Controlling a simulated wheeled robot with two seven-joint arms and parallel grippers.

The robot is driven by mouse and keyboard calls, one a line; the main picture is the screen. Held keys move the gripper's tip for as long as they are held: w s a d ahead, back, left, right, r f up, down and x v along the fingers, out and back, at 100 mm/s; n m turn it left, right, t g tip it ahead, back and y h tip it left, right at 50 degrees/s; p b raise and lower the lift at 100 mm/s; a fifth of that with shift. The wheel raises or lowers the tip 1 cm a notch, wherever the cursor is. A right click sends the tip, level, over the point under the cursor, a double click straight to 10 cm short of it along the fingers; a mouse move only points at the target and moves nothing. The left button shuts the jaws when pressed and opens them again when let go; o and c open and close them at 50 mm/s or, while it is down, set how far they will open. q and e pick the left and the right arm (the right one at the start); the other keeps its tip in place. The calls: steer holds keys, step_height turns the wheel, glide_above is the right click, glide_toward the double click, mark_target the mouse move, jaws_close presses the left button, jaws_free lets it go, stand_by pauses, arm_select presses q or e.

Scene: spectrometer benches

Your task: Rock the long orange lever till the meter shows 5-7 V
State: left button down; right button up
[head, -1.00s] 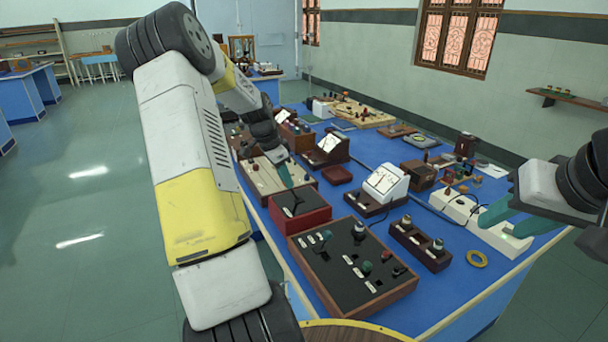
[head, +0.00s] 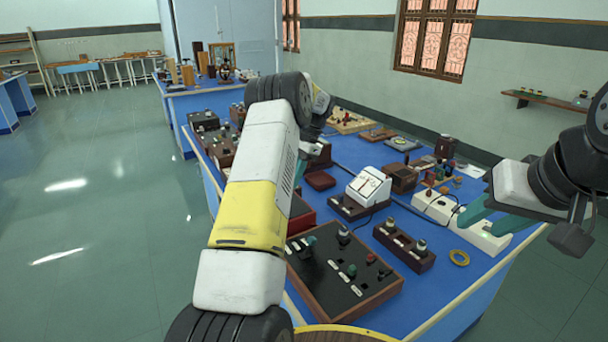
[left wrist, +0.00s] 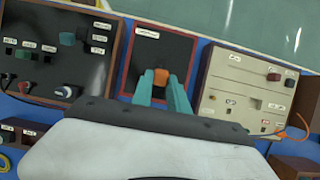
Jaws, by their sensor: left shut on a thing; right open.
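The orange lever (left wrist: 161,76) shows in the left wrist view as a short orange end, standing over a red-edged box (left wrist: 128,56) with a black top. My left gripper (left wrist: 160,86) is shut on it, a teal finger on each side. In the head view my left arm hides the lever and gripper; only part of the red box (head: 301,220) shows. A meter with a white face (head: 368,185) stands on the blue bench; its reading is too small to tell, and I cannot tell whether it is the lever's meter. My right gripper (head: 490,220) is open and empty at the bench's right side.
A black-topped panel (head: 342,283) with knobs lies at the bench's near edge. The left wrist view shows a beige panel (left wrist: 240,85) beside the red box.

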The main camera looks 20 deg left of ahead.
arm_select(q)
steer(key=shift+w+d+f, duration=0.55)
steer(key=shift+w+d, duration=0.25)
steer(key=shift+w, duration=0.05)
steer(key=c, duration=1.3)
jaws_free()
steer(key=shift+v, duration=3.85)
